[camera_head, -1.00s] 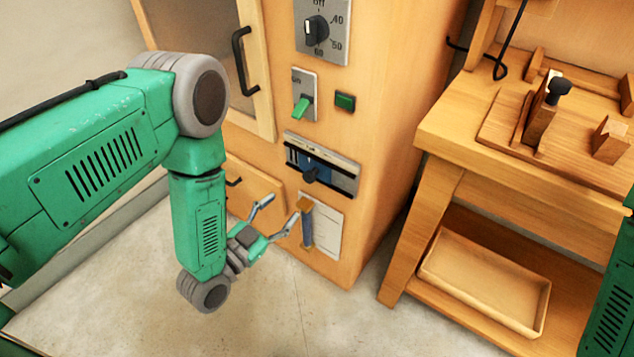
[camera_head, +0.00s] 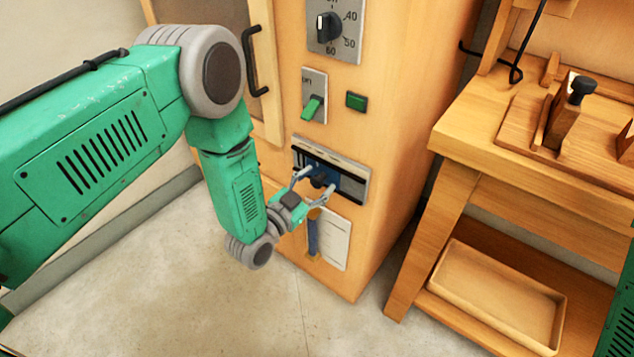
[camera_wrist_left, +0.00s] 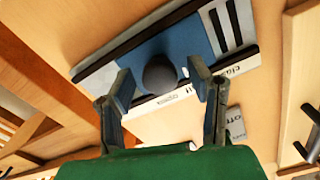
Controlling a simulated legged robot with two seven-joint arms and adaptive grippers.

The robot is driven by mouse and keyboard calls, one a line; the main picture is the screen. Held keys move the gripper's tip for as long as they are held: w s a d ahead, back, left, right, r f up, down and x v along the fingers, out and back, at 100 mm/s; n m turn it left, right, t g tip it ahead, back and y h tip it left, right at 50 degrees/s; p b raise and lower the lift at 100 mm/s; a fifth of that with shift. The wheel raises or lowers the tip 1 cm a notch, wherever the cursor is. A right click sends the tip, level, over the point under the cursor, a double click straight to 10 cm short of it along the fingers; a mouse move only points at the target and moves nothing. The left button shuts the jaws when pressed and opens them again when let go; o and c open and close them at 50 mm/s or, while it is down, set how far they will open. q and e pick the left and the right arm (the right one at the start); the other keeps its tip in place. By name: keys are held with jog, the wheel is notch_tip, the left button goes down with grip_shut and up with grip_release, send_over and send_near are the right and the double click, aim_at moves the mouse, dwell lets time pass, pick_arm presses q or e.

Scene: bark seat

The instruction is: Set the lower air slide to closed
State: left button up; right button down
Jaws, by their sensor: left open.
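The air slide (camera_head: 350,184) is a blue plate with a dark round knob in a black-railed metal frame, low on the front of the wooden cabinet. The left wrist view shows its blue plate (camera_wrist_left: 187,45) and knob (camera_wrist_left: 160,74) close up, with dark bars and lettering on the frame. My left gripper (camera_head: 318,188) is open, its two fingers reaching to either side of the knob. In the left wrist view the open fingers (camera_wrist_left: 164,88) flank the knob with gaps on both sides. No grip on the knob shows. My right gripper is not in view.
Above the slide are a green-lever switch (camera_head: 312,108), a green button (camera_head: 356,101) and a dial (camera_head: 328,27). A white card (camera_head: 334,240) hangs below. A wooden workbench (camera_head: 480,137) with a tray (camera_head: 497,297) underneath stands at the right. Floor in front is clear.

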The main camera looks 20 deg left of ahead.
pick_arm(q)
jog(key=shift+a, duration=0.15)
grip_shut()
jog(key=shift+w+a, duration=0.2)
jog(key=shift+a, duration=0.1)
jog(key=shift+w+a+r, duration=0.1)
jog(key=shift+w+a, duration=0.25)
jog(key=shift+a, duration=0.5)
jog(key=shift+w+a, duration=0.3)
jog(key=shift+a, duration=0.55)
grip_release()
jog(key=v, duration=1.2)
